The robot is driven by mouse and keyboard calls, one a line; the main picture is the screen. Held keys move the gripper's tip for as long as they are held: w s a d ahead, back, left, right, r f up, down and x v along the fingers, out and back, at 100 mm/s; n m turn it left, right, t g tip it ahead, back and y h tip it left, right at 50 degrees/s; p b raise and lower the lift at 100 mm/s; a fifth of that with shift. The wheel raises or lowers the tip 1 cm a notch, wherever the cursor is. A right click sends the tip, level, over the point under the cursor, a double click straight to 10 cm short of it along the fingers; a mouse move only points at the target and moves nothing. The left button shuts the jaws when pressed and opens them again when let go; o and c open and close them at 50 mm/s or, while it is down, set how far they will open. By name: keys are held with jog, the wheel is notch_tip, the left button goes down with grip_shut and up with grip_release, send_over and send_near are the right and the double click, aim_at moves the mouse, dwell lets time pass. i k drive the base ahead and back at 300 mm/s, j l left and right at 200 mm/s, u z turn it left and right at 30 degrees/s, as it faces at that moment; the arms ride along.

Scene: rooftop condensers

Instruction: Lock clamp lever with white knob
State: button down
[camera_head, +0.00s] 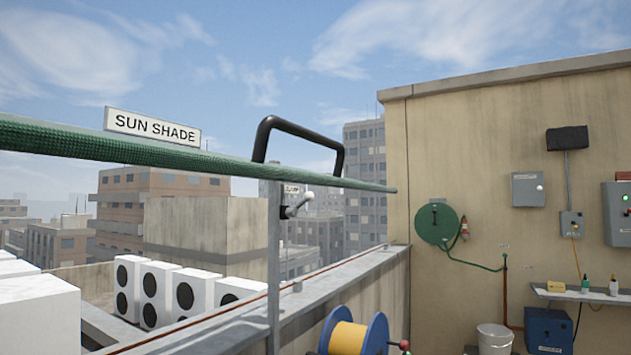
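The clamp lever with its white knob (309,196) sits on a grey post (273,270), just below the green rolled shade bar (230,167). The lever slants up to the right from a dark clamp body (285,212). A small label behind it seems to read "CLAMP" but is too small to be sure. A black handle (300,121) stands on the bar above the lever. A "SUN SHADE" sign (152,127) is on the bar at left. My gripper is not in view.
A parapet (340,265) runs behind the post. White condensers (160,290) stand at left. A blue reel with yellow winding (349,338) is at the bottom. The beige wall carries a green hose reel (436,224), boxes and a shelf (585,295); a bucket (494,340) stands below.

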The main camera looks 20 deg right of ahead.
aim_at(309, 196)
jog(key=i+l, duration=0.2)
jog(key=l, duration=0.15)
jog(key=i+l+u, duration=0.1)
jog(key=l, duration=0.25)
jog(key=i+l, duration=0.25)
jog(key=i+l+u, duration=0.1)
jog(key=l, duration=0.35)
jog(key=i+l, duration=0.2)
jog(key=l, duration=0.2)
jog(key=i+l+u, duration=0.1)
jog(key=l, duration=0.25)
jog(key=i+l, duration=0.2)
jog(key=l, duration=0.2)
jog(key=i+u, duration=0.05)
